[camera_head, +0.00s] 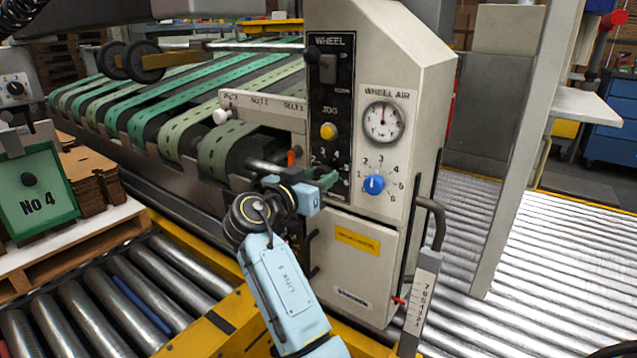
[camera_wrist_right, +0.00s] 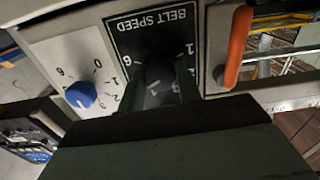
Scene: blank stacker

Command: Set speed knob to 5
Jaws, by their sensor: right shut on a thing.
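The belt speed knob (camera_wrist_right: 158,76) is dark and sits on the black panel (camera_wrist_right: 140,32) labelled BELT SPEED, with white numbers around it. My right gripper (camera_wrist_right: 160,88) is shut on this knob, one finger on each side, in the right wrist view. In the head view my right gripper (camera_head: 326,180) reaches the lower part of the black panel and largely hides the knob. I cannot tell which number the knob points to. My left gripper is not in view.
A blue knob (camera_head: 374,184) with its own number dial sits right of the panel, below the WHEEL AIR gauge (camera_head: 383,122). A yellow button (camera_head: 328,131) is above the gripper. An orange lever (camera_wrist_right: 236,45) stands close beside the panel. Green belts (camera_head: 190,105) run behind.

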